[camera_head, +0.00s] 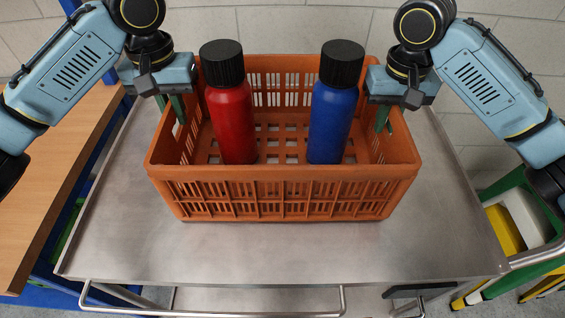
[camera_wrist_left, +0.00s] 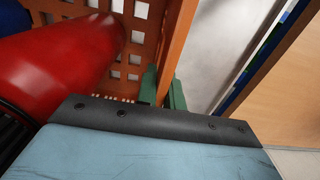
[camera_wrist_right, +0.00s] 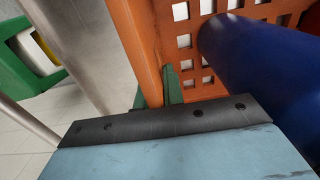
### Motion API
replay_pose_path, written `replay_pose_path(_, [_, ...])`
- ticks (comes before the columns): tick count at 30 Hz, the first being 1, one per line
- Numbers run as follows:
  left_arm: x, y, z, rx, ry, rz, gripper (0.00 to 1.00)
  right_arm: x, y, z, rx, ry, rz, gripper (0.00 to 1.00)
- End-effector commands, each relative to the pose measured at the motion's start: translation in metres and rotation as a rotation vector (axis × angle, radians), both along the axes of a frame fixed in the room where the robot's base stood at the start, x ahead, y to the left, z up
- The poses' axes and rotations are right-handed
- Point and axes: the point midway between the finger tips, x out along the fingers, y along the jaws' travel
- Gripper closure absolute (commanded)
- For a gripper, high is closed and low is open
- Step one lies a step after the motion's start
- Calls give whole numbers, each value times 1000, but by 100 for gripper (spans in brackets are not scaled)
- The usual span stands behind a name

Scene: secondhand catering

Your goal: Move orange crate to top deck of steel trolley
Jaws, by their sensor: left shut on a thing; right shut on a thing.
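The orange crate (camera_head: 282,190) is over the top deck of the steel trolley (camera_head: 270,255), upright and level. It appears to rest on the deck, though its underside is hidden. A red bottle (camera_head: 232,120) and a blue bottle (camera_head: 331,118), both with black caps, stand inside it. My left gripper (camera_head: 179,108) is shut on the crate's left wall; its green fingers straddle the wall in the left wrist view (camera_wrist_left: 162,90). My right gripper (camera_head: 384,116) is shut on the crate's right wall, with its fingers on both sides of the wall in the right wrist view (camera_wrist_right: 157,92).
A wooden-topped table (camera_head: 60,165) with a blue frame stands close at the left. A green step stool (camera_head: 520,200) with yellow and white parts stands at the right. Bare deck shows in front of the crate and at both sides. A pale block wall is behind.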

Motion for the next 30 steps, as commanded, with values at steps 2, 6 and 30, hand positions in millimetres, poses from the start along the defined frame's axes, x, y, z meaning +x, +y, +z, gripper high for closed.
replay_pose_path(2, [0, -2, 0, -4, -2, -3, 86, -1, 0, -2, -3, 2, 2, 85])
replay_pose_path(6, [0, -1, 0, -3, -2, -2, 69, 0, 0, -1, -2, 1, 1, 69])
replay_pose_path(30, [1, 0, 76, 0, -7, 1, 69, 0, 0, -1, 0, 0, 0, 69])
